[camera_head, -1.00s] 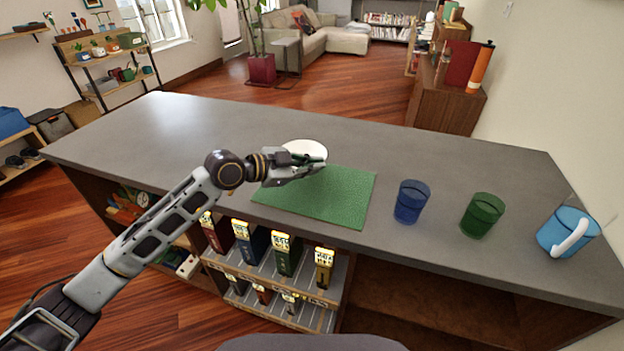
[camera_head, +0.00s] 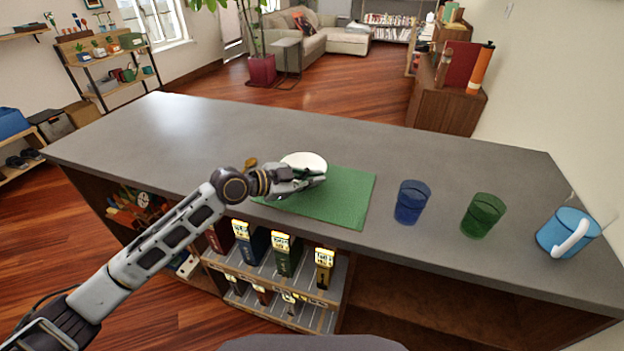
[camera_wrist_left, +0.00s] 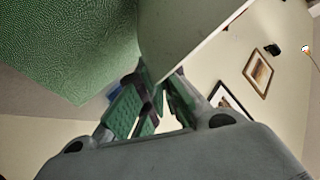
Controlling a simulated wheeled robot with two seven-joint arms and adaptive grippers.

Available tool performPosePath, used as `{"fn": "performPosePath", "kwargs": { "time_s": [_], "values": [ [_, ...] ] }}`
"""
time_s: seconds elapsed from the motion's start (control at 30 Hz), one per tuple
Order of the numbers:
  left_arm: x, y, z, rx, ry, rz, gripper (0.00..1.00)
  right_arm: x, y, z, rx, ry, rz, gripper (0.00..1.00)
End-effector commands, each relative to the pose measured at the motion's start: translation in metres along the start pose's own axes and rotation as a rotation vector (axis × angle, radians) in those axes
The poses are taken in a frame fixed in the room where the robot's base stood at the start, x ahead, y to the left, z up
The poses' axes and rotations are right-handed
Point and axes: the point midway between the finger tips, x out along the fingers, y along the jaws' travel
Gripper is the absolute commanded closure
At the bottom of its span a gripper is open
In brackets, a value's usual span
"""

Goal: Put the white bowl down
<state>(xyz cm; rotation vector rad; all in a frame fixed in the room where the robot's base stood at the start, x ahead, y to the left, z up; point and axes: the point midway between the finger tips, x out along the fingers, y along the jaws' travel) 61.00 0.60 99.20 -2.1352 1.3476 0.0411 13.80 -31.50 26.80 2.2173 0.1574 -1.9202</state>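The white bowl (camera_head: 306,160) is at the far left corner of the green mat (camera_head: 340,197) on the grey counter, partly hidden behind my left gripper (camera_head: 312,178). In the left wrist view, the bowl (camera_wrist_left: 180,35) is a large pale curved surface, its rim between the green-padded fingers of my left gripper (camera_wrist_left: 160,95). The gripper is shut on the rim. The mat (camera_wrist_left: 65,50) shows textured at the upper left there. I cannot tell whether the bowl touches the mat. My right gripper is out of view.
A blue cup (camera_head: 411,202), a green cup (camera_head: 482,215) and a blue mug (camera_head: 567,232) with a white handle stand in a row right of the mat. The counter (camera_head: 190,125) is clear at the left and back. Shelves with boxed items are under its front.

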Motion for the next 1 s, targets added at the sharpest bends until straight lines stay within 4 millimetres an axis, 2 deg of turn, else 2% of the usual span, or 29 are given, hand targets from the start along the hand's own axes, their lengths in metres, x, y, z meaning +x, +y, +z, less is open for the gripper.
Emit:
{"fn": "performPosePath", "kwargs": {
  "time_s": [0.37,0.4,0.53,0.57,1.0],
  "values": [
    [0.0,0.0,0.0,0.002,0.002,-0.002,1.0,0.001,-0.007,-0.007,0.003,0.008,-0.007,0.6],
    [0.0,0.0,0.001,0.001,0.0,0.0,0.91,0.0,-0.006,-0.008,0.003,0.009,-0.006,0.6],
    [0.0,0.0,0.001,0.0,0.0,0.0,0.74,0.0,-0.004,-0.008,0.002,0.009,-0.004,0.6],
    [0.0,0.0,0.001,0.0,0.0,0.0,0.73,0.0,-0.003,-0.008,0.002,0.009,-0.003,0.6],
    [0.0,-0.001,-0.001,0.001,0.0,0.0,0.73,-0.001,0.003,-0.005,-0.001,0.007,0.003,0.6]
  ]
}}
